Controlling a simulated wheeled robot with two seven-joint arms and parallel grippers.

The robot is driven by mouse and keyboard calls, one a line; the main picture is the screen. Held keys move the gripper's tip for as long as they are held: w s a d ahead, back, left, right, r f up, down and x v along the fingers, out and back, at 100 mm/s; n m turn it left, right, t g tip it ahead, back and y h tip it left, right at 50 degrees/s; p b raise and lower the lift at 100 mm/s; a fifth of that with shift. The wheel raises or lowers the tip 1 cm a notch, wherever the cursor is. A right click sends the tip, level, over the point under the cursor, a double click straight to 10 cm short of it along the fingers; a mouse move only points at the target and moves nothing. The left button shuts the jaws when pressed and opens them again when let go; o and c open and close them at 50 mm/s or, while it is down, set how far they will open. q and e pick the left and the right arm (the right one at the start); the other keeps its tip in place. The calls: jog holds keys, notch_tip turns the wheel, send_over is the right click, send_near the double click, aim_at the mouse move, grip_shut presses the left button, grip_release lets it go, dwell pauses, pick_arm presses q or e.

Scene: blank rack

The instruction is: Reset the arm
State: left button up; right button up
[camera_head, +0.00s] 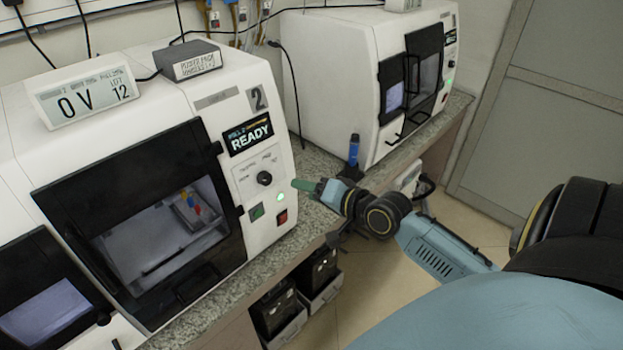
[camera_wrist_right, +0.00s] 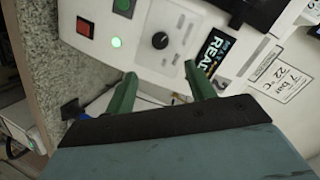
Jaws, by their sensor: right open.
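My right arm comes in from the right in the head view. Its gripper (camera_head: 305,186) has green fingers and hovers close to the right edge of the front panel of machine 2 (camera_head: 213,99). In the right wrist view the gripper (camera_wrist_right: 160,90) is open, with its two green fingers apart and nothing between them. Beyond the fingers are a round black knob (camera_wrist_right: 160,40), a lit green light (camera_wrist_right: 116,42) and a red switch (camera_wrist_right: 84,27). I cannot tell whether the fingers touch the panel. My left gripper is not in view.
A second white machine (camera_head: 345,40) stands on the stone counter (camera_head: 322,160) at the back. Floor (camera_head: 375,275) shows below my arm.

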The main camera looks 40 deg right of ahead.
dwell(0.6)
jog(key=s+f+n+g+h+b, duration=0.15)
jog(key=s+f+g+b, duration=0.35)
jog(key=f, duration=1.4)
jog(key=s+f+n+g+h+b, duration=0.15)
jog(key=s+f+b, duration=0.4)
jog(key=f, duration=1.45)
jog(key=s+a+f+n+g+b, duration=0.2)
jog(key=s+a+f+n, duration=0.1)
jog(key=s+f, duration=0.5)
jog(key=s+a+f+n+g+b, duration=0.2)
jog(key=s+a+f+n, duration=0.1)
jog(key=s+f, duration=0.6)
jog(key=s+a+f+n+g+b, duration=0.2)
jog(key=s+a+f, duration=0.3)
jog(key=s+f, duration=0.3)
jog(key=s+n, duration=0.1)
jog(key=s, duration=0.3)
jog(key=shift+s+a+f+g+y, duration=0.2)
jog(key=shift+s+f+g+y, duration=0.1)
jog(key=shift+f+g+y, duration=0.1)
